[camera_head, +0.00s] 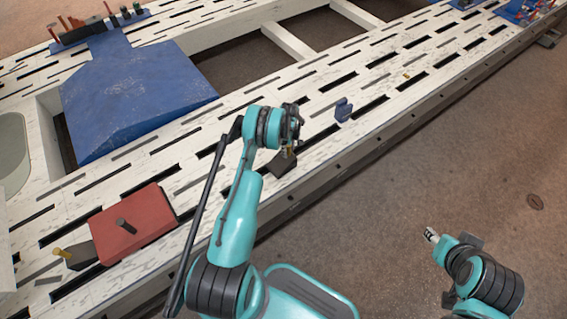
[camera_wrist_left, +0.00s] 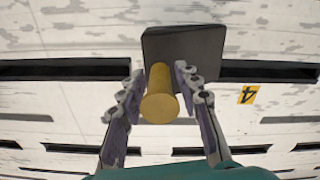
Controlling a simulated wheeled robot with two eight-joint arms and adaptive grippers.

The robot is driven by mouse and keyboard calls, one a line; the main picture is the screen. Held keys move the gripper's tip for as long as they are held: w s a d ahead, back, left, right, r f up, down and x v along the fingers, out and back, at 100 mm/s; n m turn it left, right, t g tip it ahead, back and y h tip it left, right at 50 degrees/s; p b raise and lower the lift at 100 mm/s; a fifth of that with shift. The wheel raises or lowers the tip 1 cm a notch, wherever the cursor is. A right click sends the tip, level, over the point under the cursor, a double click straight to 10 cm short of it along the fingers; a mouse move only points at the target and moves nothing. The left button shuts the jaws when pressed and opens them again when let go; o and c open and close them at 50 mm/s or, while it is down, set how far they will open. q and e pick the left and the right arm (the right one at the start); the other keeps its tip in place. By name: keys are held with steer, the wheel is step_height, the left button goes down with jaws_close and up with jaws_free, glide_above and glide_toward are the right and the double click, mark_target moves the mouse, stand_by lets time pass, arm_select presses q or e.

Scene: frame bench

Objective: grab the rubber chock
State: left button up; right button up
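The rubber chock is a dark wedge-like block (camera_head: 283,165) near the front edge of the bench, below my left gripper (camera_head: 289,146). In the left wrist view the chock (camera_wrist_left: 190,45) has a yellow cylindrical handle (camera_wrist_left: 160,98) pointing towards the camera. My left gripper's fingers (camera_wrist_left: 158,78) stand on either side of the handle, with a small gap visible on each side. They look open. My right gripper (camera_head: 431,235) is at the lower right over the floor, away from the bench; its fingers are too small to judge.
A second dark chock with a yellow handle (camera_head: 75,256) lies at the left beside a red block (camera_head: 131,224). A blue ramp-like plate (camera_head: 135,95) lies behind. A small blue part (camera_head: 343,109) stands right of my left gripper.

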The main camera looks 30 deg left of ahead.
arm_select(q)
jaws_close()
steer(key=shift+r, duration=0.1)
